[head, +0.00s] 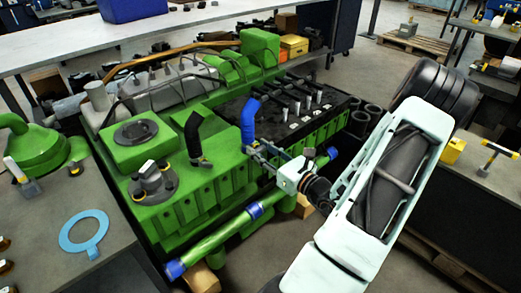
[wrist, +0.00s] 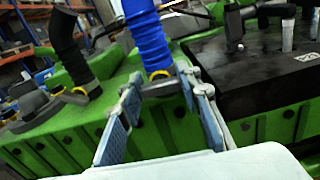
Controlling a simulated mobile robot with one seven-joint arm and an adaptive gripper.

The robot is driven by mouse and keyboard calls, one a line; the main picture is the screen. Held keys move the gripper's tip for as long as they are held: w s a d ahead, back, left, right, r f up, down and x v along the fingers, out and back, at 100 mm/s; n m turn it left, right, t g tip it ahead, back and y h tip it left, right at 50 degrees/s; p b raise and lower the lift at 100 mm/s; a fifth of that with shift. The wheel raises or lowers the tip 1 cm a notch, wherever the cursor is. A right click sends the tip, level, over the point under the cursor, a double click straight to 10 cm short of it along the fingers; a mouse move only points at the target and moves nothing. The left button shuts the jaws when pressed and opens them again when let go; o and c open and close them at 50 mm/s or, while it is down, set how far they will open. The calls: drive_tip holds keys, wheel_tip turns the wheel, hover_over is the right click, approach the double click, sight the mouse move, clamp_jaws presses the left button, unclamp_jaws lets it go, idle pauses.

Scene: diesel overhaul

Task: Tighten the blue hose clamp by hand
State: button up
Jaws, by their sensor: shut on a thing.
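The blue hose (head: 248,120) stands upright on the green engine and also shows in the wrist view (wrist: 147,40). Its clamp, the blue hose clamp (wrist: 160,74), shows as a yellowish band at the base of the hose. In the head view the clamp is small and partly hidden by my fingertips. My gripper (head: 258,152) reaches in from the right, with its fingertips (wrist: 163,86) at the base of the blue hose. It is shut on the clamp; the exact contact is hard to see.
A black hose (head: 194,135) with its own clamp stands left of the blue hose. The green engine block (head: 160,215) fills the middle, with a black top section (head: 300,105) to the right. A blue gasket (head: 84,232) lies on the left bench.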

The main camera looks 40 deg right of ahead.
drive_tip(key=m+p, duration=0.2)
drive_tip(key=p, duration=0.1)
drive_tip(key=shift+r+m, duration=0.15)
drive_tip(key=shift+m, duration=0.15)
drive_tip(key=shift+d+f+m+p, duration=0.1)
drive_tip(key=shift+f+m+p, duration=0.1)
drive_tip(key=shift+m+p, duration=1.5)
drive_tip(key=o, duration=1.2)
drive_tip(key=shift+f, duration=0.1)
